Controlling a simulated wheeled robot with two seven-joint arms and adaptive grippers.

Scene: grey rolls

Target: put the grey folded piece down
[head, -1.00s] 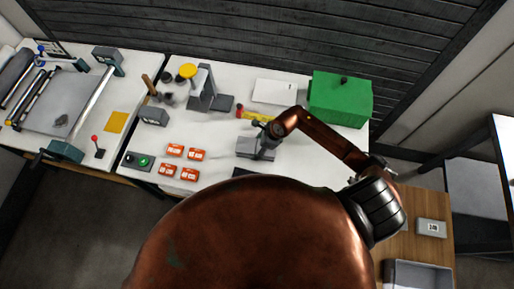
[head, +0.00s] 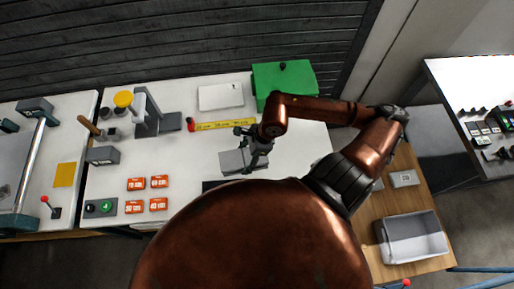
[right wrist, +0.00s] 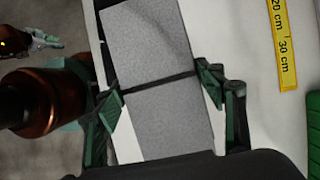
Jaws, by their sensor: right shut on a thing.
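The grey folded piece (head: 233,161) is over the white bench, near its front edge. I cannot tell whether the piece touches the bench. My left gripper does not show clearly in either view.
A yellow ruler (head: 222,126), a white box (head: 220,96) and a green box (head: 284,84) are behind the piece. Several orange cards (head: 136,184) lie to the left. A grey bin (head: 411,238) stands on a wooden table at right. Bare bench shows right of the gripper.

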